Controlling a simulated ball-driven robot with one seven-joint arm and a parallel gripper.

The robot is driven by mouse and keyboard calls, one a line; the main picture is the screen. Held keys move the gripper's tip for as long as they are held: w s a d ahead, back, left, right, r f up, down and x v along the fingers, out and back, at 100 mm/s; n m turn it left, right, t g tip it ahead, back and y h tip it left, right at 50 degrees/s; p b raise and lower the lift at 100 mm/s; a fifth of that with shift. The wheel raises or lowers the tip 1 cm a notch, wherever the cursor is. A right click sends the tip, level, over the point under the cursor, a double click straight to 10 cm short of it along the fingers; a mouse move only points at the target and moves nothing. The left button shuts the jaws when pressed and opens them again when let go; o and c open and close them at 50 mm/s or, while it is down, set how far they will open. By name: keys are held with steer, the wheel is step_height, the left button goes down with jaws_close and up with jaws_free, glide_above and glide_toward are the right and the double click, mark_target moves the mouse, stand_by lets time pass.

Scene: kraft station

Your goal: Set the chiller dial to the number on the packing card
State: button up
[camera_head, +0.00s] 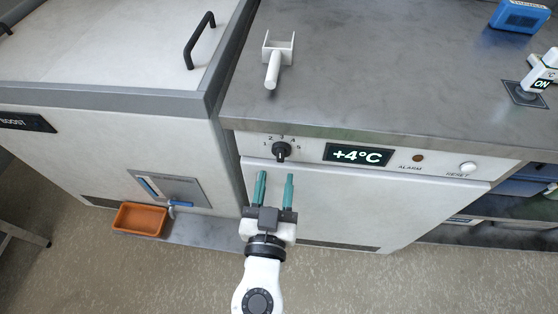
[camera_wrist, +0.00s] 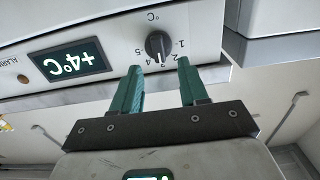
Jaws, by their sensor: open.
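The chiller dial (camera_head: 281,152) is a black round knob on the white front panel, with numbers 1 to 5 around it. In the wrist view the dial (camera_wrist: 158,45) has a white pointer line that appears to be near the 3, though I cannot read it exactly. My gripper (camera_head: 276,174) has teal fingers, open and empty, just below and in front of the dial. In the wrist view the gripper (camera_wrist: 159,65) has its two fingertips spread to either side of the dial, apparently short of it. I see no packing card in either view.
A display (camera_head: 358,155) reading +4°C, an alarm lamp (camera_head: 418,158) and a reset button (camera_head: 467,168) are right of the dial. A white forked piece (camera_head: 273,67) lies on the grey worktop (camera_head: 370,60). An orange tray (camera_head: 140,219) sits lower left.

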mark_target(280, 157)
steer(key=shift+w+d, duration=0.15)
steer(key=shift+w, duration=2.45)
steer(key=shift+c, duration=0.3)
jaws_close()
